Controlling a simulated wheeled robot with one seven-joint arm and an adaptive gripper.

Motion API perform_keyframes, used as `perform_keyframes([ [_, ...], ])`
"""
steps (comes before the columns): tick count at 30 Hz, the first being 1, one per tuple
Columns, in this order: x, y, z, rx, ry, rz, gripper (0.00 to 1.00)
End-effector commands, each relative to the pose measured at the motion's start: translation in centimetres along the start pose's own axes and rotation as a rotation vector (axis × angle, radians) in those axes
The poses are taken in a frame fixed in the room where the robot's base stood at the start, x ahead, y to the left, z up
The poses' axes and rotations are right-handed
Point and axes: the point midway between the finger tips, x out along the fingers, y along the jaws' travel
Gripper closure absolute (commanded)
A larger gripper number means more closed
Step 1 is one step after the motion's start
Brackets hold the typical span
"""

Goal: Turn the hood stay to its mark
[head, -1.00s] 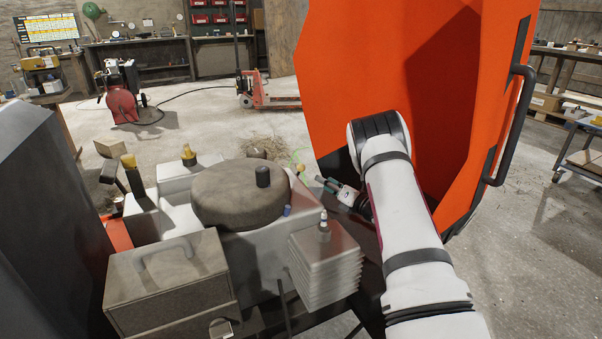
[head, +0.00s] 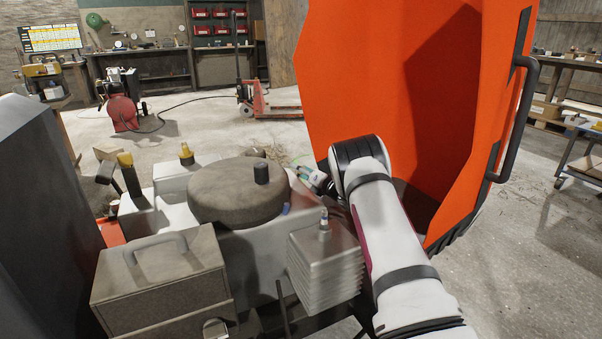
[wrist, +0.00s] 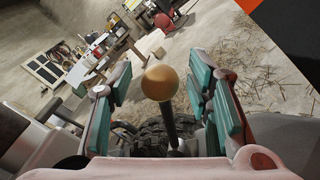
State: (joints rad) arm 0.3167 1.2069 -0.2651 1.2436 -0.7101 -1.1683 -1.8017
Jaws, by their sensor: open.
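The hood stay shows in the wrist view as a dark rod with an orange-yellow ball knob (wrist: 158,83) on its end. The knob stands between the two teal-padded fingers of my gripper (wrist: 162,92), with space on both sides. My gripper is open and not closed on it. In the head view my gripper (head: 308,177) is beside the engine, left of the raised orange hood (head: 400,90), and the stay is mostly hidden there. I cannot make out the stay's mark clearly; a thin green streak (head: 298,160) shows just beyond the gripper.
The engine's round brown air cleaner (head: 235,193), a grey ribbed block (head: 325,255) and a grey box with a handle (head: 160,270) stand left of my arm. The hood with its black handle (head: 518,120) rises close on the right. Straw lies on the floor beyond.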

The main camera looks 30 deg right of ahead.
Motion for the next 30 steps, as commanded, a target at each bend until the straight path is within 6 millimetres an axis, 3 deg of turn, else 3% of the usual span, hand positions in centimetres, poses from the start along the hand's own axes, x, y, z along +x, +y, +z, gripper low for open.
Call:
perform_keyframes([
  [5,0.0,0.0,0.0,0.000,0.000,0.000,0.54],
  [11,0.0,0.0,0.0,0.000,0.000,0.000,0.97],
  [12,0.0,0.0,0.0,0.000,0.000,0.000,1.00],
  [18,0.1,0.3,-0.1,-0.019,0.005,-0.003,1.00],
  [26,0.8,3.0,-1.2,-0.248,0.054,-0.040,1.00],
  [30,1.1,4.0,-1.8,-0.267,0.056,-0.044,1.00],
])
